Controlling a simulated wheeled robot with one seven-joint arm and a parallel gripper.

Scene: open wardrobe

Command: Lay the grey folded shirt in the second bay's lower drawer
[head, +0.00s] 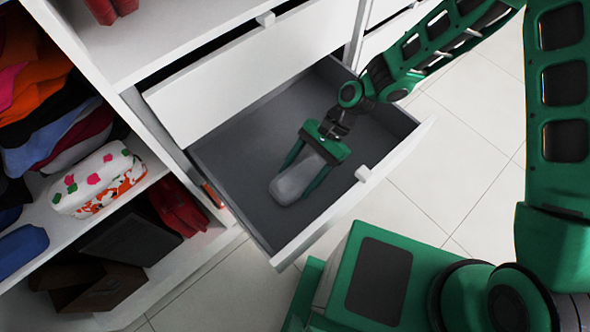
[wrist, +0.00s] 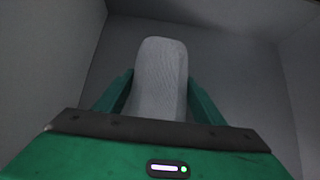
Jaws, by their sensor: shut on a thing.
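The grey folded shirt (head: 297,180) is a small rounded bundle between the fingers of my gripper (head: 302,179). My gripper is shut on it, inside the open lower drawer (head: 398,153). In the wrist view the shirt (wrist: 160,80) stands out between the two green fingers (wrist: 160,95), with the drawer's grey inside (wrist: 230,60) around it. The shirt is low over the drawer floor; I cannot tell whether it touches it. The drawer holds nothing else that I can see.
A closed white drawer front (head: 250,75) is just above the open drawer. Shelves at the left hold piled clothes (head: 50,110), a patterned folded cloth (head: 98,180) and a dark open box (head: 95,285). The tiled floor (head: 460,150) at the right is clear.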

